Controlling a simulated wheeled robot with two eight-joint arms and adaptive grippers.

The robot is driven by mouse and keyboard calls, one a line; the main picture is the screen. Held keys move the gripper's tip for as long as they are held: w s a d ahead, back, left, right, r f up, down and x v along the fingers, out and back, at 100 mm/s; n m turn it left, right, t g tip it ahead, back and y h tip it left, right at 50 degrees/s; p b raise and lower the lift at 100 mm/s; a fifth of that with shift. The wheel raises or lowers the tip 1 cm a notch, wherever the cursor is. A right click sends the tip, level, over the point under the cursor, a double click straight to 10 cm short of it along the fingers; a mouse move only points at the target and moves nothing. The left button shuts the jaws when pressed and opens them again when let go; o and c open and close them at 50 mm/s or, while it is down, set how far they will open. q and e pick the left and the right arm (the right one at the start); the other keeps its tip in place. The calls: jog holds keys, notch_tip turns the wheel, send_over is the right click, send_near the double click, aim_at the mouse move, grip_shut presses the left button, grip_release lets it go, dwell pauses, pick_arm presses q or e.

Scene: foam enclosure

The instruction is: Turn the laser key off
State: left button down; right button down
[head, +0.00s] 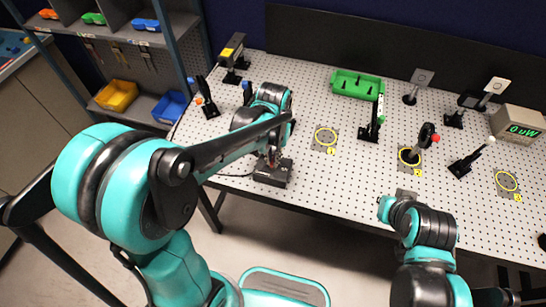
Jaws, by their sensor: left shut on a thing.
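A low black box (272,175) sits at the front edge of the perforated table, with a cable running off to its left. My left gripper (272,157) points down onto the top of this box and is shut on a small part there, which I take to be the laser key. The key itself is mostly hidden by the fingers, so I cannot tell its angle. My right gripper (405,195) is near the table's front edge at the right, apart from the box; its fingers are too unclear to read.
A black and yellow device (232,52) stands at the back left. A green bin (357,85), several optic posts, yellow ring marks (326,137) and a display box (519,127) occupy the table. Shelving with bins (116,96) stands left. Bare table lies right of the black box.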

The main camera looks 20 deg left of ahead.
dwell(0.3)
pick_arm(q)
jog(key=c, duration=1.7)
grip_release()
jog(key=shift+r, duration=0.15)
notch_tip(320, 180, up, 12)
jog(key=shift+f, duration=0.1)
jog(key=s+a+f+t+b, duration=0.1)
jog(key=s+f+t, duration=0.1)
jog(key=s, duration=0.1)
jog(key=s+a+f+t+b, duration=0.1)
jog(key=s+a+f+t, duration=0.1)
jog(key=s+f, duration=0.1)
jog(key=s+a+f+t+b, duration=0.1)
jog(key=s+f+t, duration=0.1)
jog(key=s+t, duration=0.1)
jog(key=shift+s+a+f+n+b, duration=0.2)
jog(key=shift+s+a+n+b, duration=0.15)
jog(key=shift+s, duration=0.35)
